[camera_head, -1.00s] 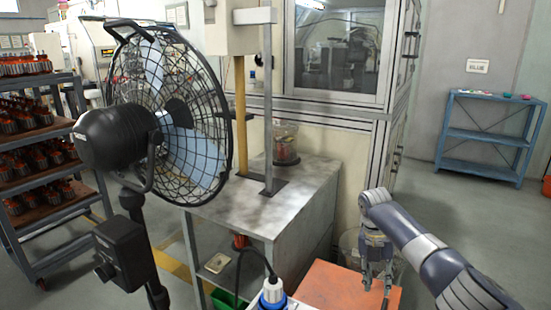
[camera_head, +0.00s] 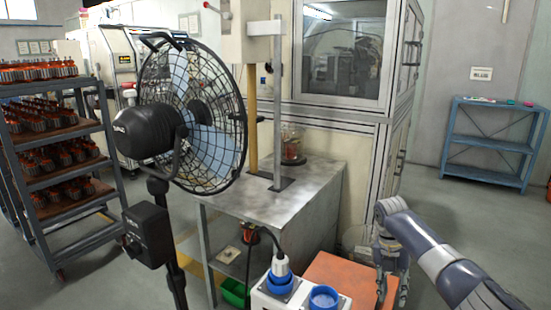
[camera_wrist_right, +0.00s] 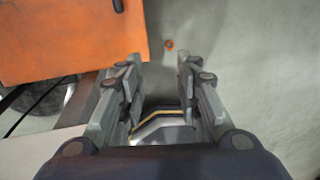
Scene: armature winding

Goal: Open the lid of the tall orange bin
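A flat orange top (camera_head: 338,278), which looks like the lid of the orange bin, shows at the bottom of the head view. Its lower part is cut off by the frame and by a white socket box. In the right wrist view a flat orange panel (camera_wrist_right: 70,38) fills the upper left. My right gripper (camera_head: 391,288) is at the right edge of the orange top in the head view. In the wrist view the same gripper (camera_wrist_right: 161,66) has its fingers apart with nothing between them, just right of the panel. Contact cannot be told. My left gripper is out of view.
A black fan (camera_head: 190,120) on a stand is at the left. A grey metal table (camera_head: 265,200) stands behind the orange top. The white box with blue sockets (camera_head: 298,292) is in front. A blue shelf (camera_head: 490,135) is far right; the floor between is open.

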